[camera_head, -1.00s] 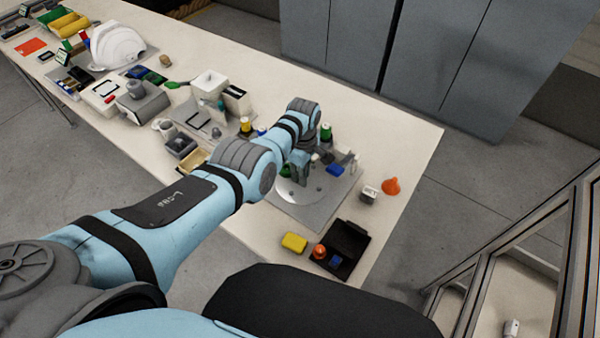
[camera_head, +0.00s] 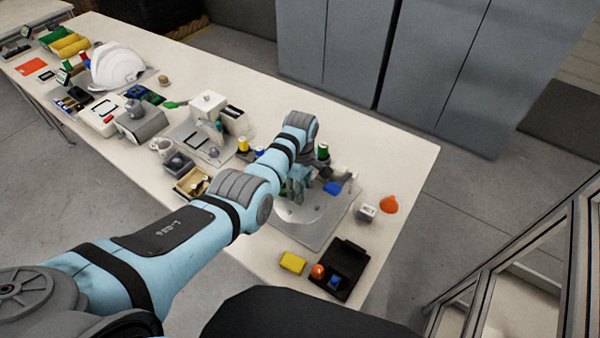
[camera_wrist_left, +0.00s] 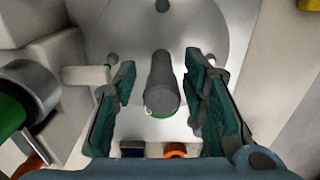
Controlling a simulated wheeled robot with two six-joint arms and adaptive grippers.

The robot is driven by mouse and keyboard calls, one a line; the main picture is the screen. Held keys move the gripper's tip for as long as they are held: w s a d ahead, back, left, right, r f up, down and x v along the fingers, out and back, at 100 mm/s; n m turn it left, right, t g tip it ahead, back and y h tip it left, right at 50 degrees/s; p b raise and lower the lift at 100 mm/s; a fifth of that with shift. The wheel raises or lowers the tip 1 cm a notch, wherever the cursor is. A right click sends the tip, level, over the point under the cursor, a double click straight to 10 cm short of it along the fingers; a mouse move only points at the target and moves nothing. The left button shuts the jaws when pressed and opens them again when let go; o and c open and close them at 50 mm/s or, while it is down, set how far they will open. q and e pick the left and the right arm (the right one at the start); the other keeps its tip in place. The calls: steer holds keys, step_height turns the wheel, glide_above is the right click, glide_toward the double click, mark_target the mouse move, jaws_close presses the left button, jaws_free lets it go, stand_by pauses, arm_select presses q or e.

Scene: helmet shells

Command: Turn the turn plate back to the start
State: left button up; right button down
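The turn plate (camera_head: 298,209) is a pale round disc on a grey base board (camera_head: 318,238) near the right part of the table. In the left wrist view the turn plate (camera_wrist_left: 215,25) fills the top middle. A dark grey upright post (camera_wrist_left: 162,80) stands between the fingers of my left gripper (camera_wrist_left: 160,65). The fingers are apart, with a gap on each side of the post. In the head view my left gripper (camera_head: 293,190) points down over the plate, and the wrist hides part of the board. My right gripper is not in view.
The table's right end is mostly clear.

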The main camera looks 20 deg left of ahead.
arm_select(q)
step_height(320, 180, up, 10)
steer(key=shift+r, duration=0.1)
stand_by(0.4)
